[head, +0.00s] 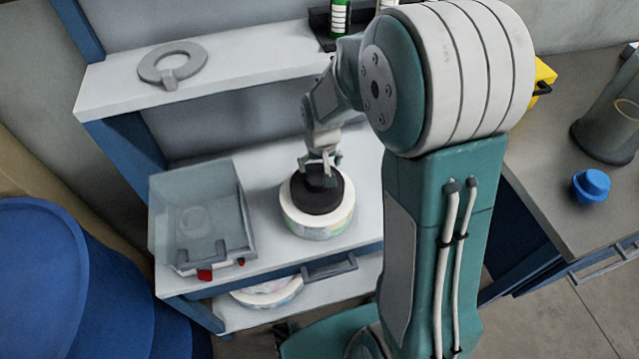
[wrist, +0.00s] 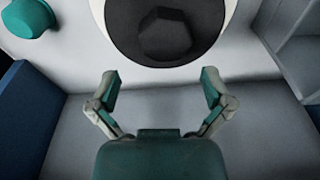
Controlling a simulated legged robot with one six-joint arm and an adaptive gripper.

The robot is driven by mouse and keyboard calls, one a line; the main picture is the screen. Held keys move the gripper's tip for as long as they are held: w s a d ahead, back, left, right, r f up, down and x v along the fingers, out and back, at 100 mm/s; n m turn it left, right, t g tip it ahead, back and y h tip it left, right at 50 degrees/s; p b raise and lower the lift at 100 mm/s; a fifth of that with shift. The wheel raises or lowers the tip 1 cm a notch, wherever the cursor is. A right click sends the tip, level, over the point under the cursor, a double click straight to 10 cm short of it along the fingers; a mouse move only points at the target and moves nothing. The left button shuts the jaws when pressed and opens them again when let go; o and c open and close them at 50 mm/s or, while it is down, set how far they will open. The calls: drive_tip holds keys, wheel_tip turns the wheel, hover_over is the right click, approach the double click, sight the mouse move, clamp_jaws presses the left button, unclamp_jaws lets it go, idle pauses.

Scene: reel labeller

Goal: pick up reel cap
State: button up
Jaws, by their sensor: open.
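The reel cap (head: 318,200) is a black disc with a raised dark knob. It sits on top of a white label reel (head: 316,228) on the middle shelf. In the wrist view the round reel cap (wrist: 125,35) with its faceted knob lies beyond the fingertips, near the top edge. My gripper (head: 321,158) is at the knob in the head view, apparently just above or beside it; I cannot tell whether it touches. In the wrist view my gripper (wrist: 158,80) is open, with nothing between the fingers.
A clear bin (head: 205,215) stands left of the reel. A grey ring-shaped part (head: 173,63) lies on the upper shelf, above and behind. A drawer-like handle (head: 330,267) is at the shelf's front. A blue cap-like object (head: 590,185) is on the right-hand bench.

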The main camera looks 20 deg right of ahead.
sight(316, 177)
drive_tip(key=f, duration=0.2)
drive_tip(key=a+f, duration=0.1)
drive_tip(key=f, duration=0.1)
drive_tip(key=shift+w+a+f, duration=0.15)
drive_tip(key=shift+a+f, duration=0.05)
drive_tip(key=shift+f, duration=0.1)
drive_tip(key=shift+d+f, duration=0.15)
drive_tip(key=shift+f, duration=0.1)
drive_tip(key=shift+d+f, duration=0.15)
drive_tip(key=shift+d, duration=0.3)
drive_tip(key=shift+a, duration=0.2)
drive_tip(key=c, duration=1)
drive_tip(key=shift+a, duration=0.15)
drive_tip(key=shift+c, duration=0.2)
